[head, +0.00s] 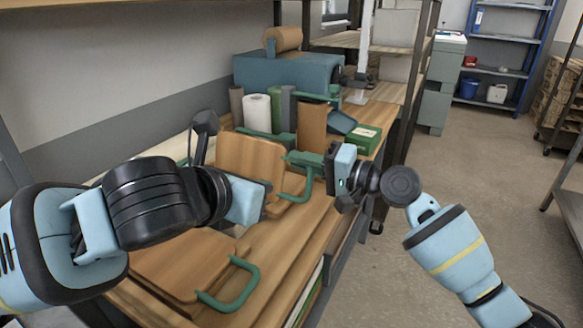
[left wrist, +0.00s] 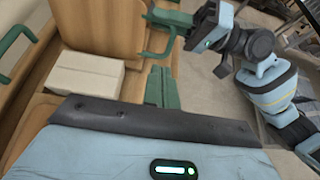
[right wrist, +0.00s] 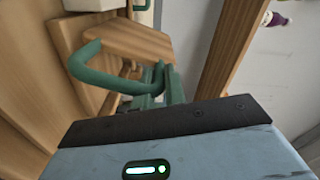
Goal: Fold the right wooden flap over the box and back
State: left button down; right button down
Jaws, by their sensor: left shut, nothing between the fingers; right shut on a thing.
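A wooden flap (head: 248,160) stands tilted up on the bench in the head view, with a green handle (head: 308,185) on its right side. My right gripper (head: 310,160) is shut on this handle. The flap and handle also show in the right wrist view, the flap (right wrist: 130,40) partly edge-on and the handle (right wrist: 95,75) at the fingers. The pale cardboard box (left wrist: 85,75) lies beside the raised flap in the left wrist view; my left arm hides it in the head view. My left gripper (left wrist: 159,84) is shut and empty, close to the box's right side.
A second wooden flap (head: 180,262) with a green handle (head: 240,290) lies flat at the near end of the bench. Rolls (head: 257,112), a brown block (head: 312,128) and a green box (head: 363,138) stand behind.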

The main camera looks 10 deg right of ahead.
pick_arm(q)
jog(key=w+r+x, duration=0.1)
jog(key=r+x, duration=0.1)
jog(key=x, duration=0.9)
jog(key=shift+w+d, duration=0.25)
jog(key=shift+d, duration=0.25)
jog(key=shift+r, duration=0.15)
